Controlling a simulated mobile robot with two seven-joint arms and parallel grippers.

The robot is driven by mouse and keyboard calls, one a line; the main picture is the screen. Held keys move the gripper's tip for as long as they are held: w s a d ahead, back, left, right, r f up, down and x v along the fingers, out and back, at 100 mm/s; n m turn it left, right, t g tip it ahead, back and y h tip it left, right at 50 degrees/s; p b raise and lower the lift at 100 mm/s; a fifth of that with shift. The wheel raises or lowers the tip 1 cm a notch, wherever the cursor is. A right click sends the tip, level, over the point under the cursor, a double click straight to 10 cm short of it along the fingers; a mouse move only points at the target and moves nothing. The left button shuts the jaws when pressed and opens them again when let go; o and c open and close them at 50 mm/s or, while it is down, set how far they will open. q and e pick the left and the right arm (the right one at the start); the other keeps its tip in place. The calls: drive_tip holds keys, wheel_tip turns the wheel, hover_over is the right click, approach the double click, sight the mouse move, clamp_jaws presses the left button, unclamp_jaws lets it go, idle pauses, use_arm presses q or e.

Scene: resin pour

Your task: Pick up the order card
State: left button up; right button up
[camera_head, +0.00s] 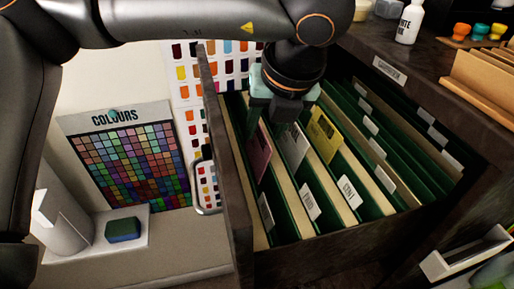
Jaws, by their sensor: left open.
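An open file drawer (238,205) holds green hanging folders with white tabs. Three cards stand up out of the folders: a pink one (260,155), a pale grey one (294,146) and a yellow one (324,134). The lettering on them is too small to read, so I cannot tell which is the order card. My left gripper (284,112) points down over the drawer's back left part, just above and behind the pink and grey cards. It is open, and nothing shows between its fingers. My right gripper is out of view.
The drawer's wooden side walls stand close around the folders. A counter (420,85) with a white bottle (409,22) and coloured stamps (480,32) lies at the upper right. A colour chart (130,155) leans at the left, near a blue-green sponge (123,230).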

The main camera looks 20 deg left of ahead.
use_arm(q)
drive_tip(key=shift+f, duration=0.1)
idle(0.3)
clamp_jaws()
idle(0.4)
drive_tip(key=shift+s+f, duration=0.1)
idle(1.0)
